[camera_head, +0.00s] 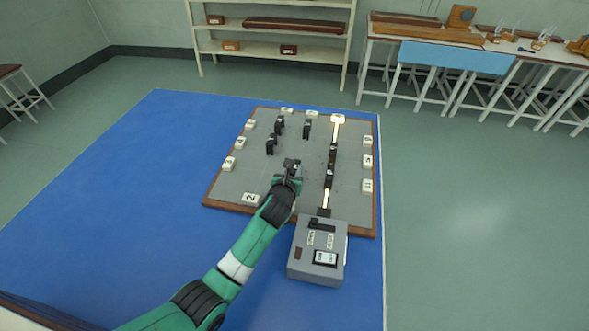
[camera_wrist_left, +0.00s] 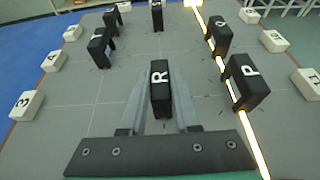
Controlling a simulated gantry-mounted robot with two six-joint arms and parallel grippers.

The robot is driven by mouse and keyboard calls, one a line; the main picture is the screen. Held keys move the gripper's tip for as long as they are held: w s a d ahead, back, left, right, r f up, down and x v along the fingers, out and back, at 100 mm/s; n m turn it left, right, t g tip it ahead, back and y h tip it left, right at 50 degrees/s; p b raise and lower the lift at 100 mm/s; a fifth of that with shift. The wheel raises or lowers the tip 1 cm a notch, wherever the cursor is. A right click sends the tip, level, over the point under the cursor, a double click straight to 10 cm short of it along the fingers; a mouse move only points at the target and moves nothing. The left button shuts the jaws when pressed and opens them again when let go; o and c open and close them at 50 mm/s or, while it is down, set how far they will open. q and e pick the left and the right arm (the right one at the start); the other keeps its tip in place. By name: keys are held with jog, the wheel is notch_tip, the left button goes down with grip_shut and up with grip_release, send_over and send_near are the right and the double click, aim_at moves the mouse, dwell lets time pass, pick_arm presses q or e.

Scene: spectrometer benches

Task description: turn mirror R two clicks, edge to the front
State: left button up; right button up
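Mirror R, a black upright block with a white R on top, shows in the left wrist view (camera_wrist_left: 160,88), between the two grey fingers of my left gripper (camera_wrist_left: 158,78). The fingers stand along its two sides, with what look like narrow gaps. In the head view my left gripper (camera_head: 289,170) reaches over the grey board (camera_head: 232,186), left of the glowing light strip, and mostly hides mirror R. The labelled face-up top of R looks roughly square to the fingers. My right gripper is not in view.
Black blocks P (camera_wrist_left: 248,82) and Q (camera_wrist_left: 219,36) stand along the glowing strip (camera_wrist_left: 240,115), right of R. Several more black blocks (camera_head: 271,145) stand behind and left. White number tiles (camera_head: 229,163) line the board. A grey switch box (camera_head: 302,262) sits at the front.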

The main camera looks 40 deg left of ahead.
pick_arm(q)
grip_shut()
jog(key=shift+f, duration=0.1)
jog(key=shift+w+d+f+n+g+y+b, duration=0.1)
jog(key=shift+d+f+n+g+y+b, duration=0.1)
jog(key=shift+n+g+y+b, duration=0.4)
jog(key=shift+w+d+f+n+g+y+b, duration=0.1)
jog(key=shift+w+f+n+g+y+b, duration=0.1)
jog(key=shift+n+g+y+b, duration=0.35)
jog(key=shift+s+r+n+g+y+p, duration=0.15)
jog(key=shift+r+n+g+y+p, duration=0.15)
jog(key=shift+n+y, duration=0.2)
jog(key=shift+r+n+g+y+p, duration=0.15)
jog(key=shift+n+g+y+p, duration=0.2)
jog(key=shift+n+g+p, duration=0.15)
